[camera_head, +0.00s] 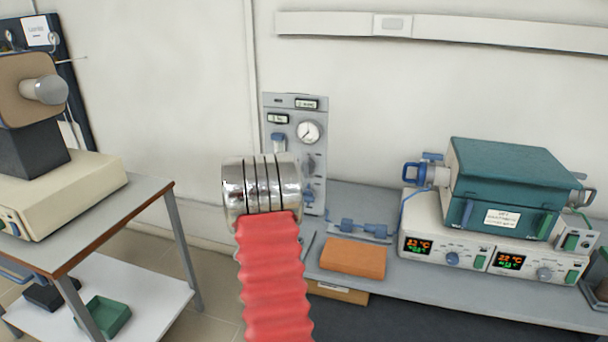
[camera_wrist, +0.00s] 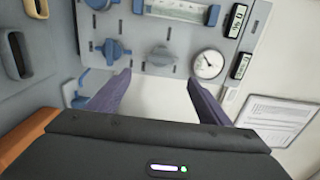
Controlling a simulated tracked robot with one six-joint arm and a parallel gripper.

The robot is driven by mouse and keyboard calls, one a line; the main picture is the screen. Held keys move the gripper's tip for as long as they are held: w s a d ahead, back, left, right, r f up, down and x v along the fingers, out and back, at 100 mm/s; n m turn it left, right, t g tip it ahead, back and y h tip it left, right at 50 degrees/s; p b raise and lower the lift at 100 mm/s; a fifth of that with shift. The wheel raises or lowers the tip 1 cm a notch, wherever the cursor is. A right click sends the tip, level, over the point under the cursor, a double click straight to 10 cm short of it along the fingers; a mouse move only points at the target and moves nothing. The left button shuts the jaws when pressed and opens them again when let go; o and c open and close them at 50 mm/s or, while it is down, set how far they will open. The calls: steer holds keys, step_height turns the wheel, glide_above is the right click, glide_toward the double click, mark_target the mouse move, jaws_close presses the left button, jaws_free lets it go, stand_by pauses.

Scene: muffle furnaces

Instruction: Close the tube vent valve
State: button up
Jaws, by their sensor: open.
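A blue fitting with a small handle (camera_head: 431,157) sits at the left end of the teal tube furnace (camera_head: 505,168) in the head view. A grey gas panel (camera_head: 295,104) stands against the wall; in the wrist view it carries a blue knob (camera_wrist: 112,50), a grey knob (camera_wrist: 160,55) and a round gauge (camera_wrist: 208,64). I cannot tell which part is the tube vent valve. My gripper (camera_wrist: 161,78) is open and empty, its purple fingers pointing at the panel below the knobs. My own arm hides the gripper in the head view.
An orange block (camera_head: 353,258) and a rack with blue fittings (camera_head: 362,230) lie on the grey bench between the panel and the furnace controllers (camera_head: 447,243). A separate table (camera_head: 145,196) stands at the left. A paper sheet (camera_wrist: 275,119) is at the right in the wrist view.

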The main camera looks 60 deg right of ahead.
mark_target(305, 171)
steer(key=d, duration=0.4)
steer(key=w+d, duration=0.1)
steer(key=d, duration=0.4)
steer(key=w+d, duration=0.1)
steer(key=d, duration=0.3)
steer(key=shift+w+d, duration=0.1)
steer(key=shift+d, duration=0.2)
steer(key=shift+c, duration=0.5)
steer(key=c, duration=0.9)
steer(key=shift+a+f, duration=0.1)
steer(key=shift+a, duration=0.05)
steer(key=shift+c, duration=0.2)
